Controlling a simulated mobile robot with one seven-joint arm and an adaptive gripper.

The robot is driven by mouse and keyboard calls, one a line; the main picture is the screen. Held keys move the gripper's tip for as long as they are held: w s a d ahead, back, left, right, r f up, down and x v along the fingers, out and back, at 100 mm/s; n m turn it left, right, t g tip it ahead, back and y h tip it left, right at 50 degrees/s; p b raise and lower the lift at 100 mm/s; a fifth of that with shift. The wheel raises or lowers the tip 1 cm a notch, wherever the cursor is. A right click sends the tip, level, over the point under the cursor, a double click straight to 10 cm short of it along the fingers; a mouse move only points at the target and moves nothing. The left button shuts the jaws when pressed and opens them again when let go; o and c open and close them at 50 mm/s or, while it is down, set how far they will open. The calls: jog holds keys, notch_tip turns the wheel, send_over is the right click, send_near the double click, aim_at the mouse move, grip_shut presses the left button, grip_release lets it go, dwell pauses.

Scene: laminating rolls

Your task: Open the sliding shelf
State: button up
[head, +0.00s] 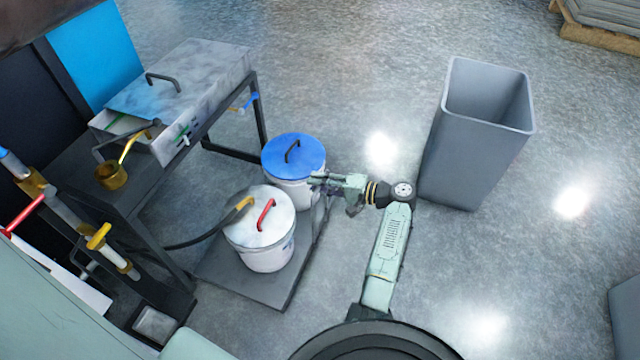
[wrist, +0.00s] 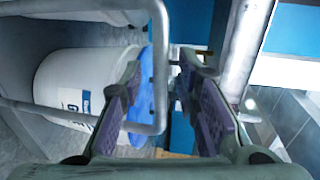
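The sliding shelf (head: 238,278) is a low dark platform that sticks out from beneath the dark bench, with two white buckets on it. A grey tube handle (head: 319,222) stands along its right edge. In the wrist view this handle (wrist: 159,75) is a bent bar crossing between the two fingers. My gripper (head: 316,180) is at the far end of the handle, beside the blue-lidded bucket. In the wrist view my gripper (wrist: 163,75) is open, one finger on each side of the bar, with visible gaps. Whether a finger touches the bar is unclear.
The blue-lidded bucket (head: 291,170) and the white-lidded bucket (head: 266,250) stand on the shelf; a hose reaches the latter. A grey bin (head: 470,150) stands right of my arm. A metal box (head: 190,85) sits on the bench.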

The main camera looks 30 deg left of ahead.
jog(key=shift+d, duration=0.1)
jog(key=v, duration=1.1)
jog(key=shift+d, duration=0.35)
jog(key=shift+w+d+r, duration=0.1)
jog(key=shift+r, duration=0.05)
